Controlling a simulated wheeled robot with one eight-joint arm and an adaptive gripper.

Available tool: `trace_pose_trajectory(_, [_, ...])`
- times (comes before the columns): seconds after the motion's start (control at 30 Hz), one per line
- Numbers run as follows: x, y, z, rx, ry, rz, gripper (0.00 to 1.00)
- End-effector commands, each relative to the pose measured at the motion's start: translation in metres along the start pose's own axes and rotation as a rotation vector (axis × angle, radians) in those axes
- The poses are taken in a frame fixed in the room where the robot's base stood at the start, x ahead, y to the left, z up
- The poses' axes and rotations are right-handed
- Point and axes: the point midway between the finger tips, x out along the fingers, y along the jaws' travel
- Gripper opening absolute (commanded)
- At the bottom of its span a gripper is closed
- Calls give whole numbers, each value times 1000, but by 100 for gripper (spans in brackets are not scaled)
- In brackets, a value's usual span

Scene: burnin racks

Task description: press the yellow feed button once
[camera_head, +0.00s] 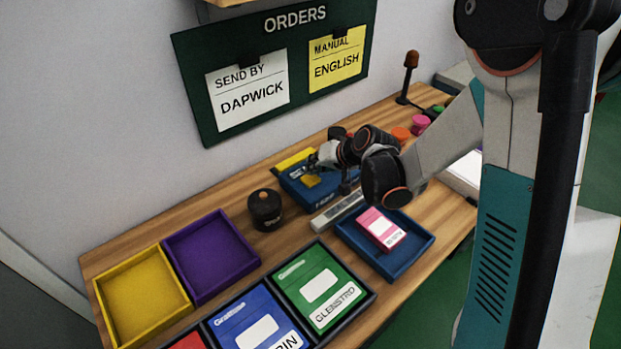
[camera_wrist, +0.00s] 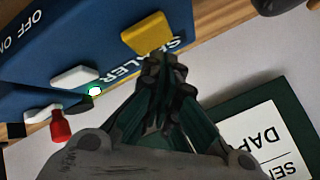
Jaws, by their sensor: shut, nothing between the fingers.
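The blue sealer (camera_head: 320,199) stands on the wooden bench below the orders board. It also fills the upper left of the wrist view (camera_wrist: 75,45), with "SEALER" and "OFF ON" lettering. A yellow button (camera_wrist: 147,33) is on its face, beside the lettering; in the head view a small yellow patch (camera_head: 310,181) shows there. My gripper (camera_wrist: 163,68) is shut and empty, its fingertips close to the button's near edge. I cannot tell whether they touch it. In the head view my gripper (camera_head: 326,156) is at the sealer, its tips partly unclear.
A white lever (camera_wrist: 75,77), a lit green lamp (camera_wrist: 95,91) and a red knob (camera_wrist: 59,127) are beside the button. A blue tray (camera_head: 412,262) holds a pink-and-white box (camera_head: 381,230). A black canister (camera_head: 265,209) stands left. The orders board (camera_head: 190,85) hangs behind.

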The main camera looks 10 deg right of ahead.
Motion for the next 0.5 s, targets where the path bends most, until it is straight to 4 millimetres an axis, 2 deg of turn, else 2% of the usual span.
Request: trace_pose_trajectory(0.5, [6,5,5,0,0,0,0])
